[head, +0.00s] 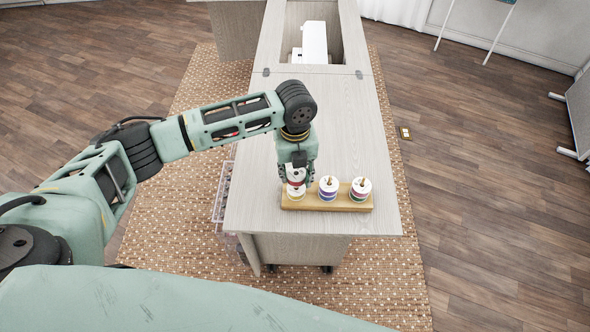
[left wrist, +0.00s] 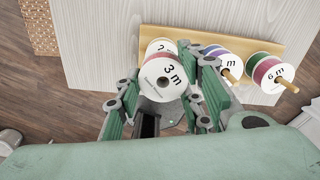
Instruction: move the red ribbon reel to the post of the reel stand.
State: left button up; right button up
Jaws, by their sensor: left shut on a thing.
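My left gripper (head: 297,176) is shut on the red ribbon reel (head: 295,175), just above the left end of the wooden reel stand (head: 325,208). In the left wrist view the held reel (left wrist: 165,78) shows a white face marked "3 m", between the fingers. Another white-faced reel (left wrist: 158,47) sits right behind it, at the stand's left position. The left post is hidden by the reels, and I cannot tell whether the held reel is around it. A middle reel (head: 328,187) and a right reel (head: 361,188) sit on the stand with post tips showing.
The stand is near the front edge of the pale wooden cabinet top (head: 345,130). The top behind the stand is clear up to an opening with a white machine (head: 314,42). A clear bin (head: 222,193) hangs at the cabinet's left side.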

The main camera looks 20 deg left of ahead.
pick_arm(q)
jog(key=shift+f, duration=0.35)
jog(key=o, duration=1.1)
jog(key=shift+r, duration=0.15)
notch_tip(320, 180, up, 12)
jog(key=shift+f, duration=0.1)
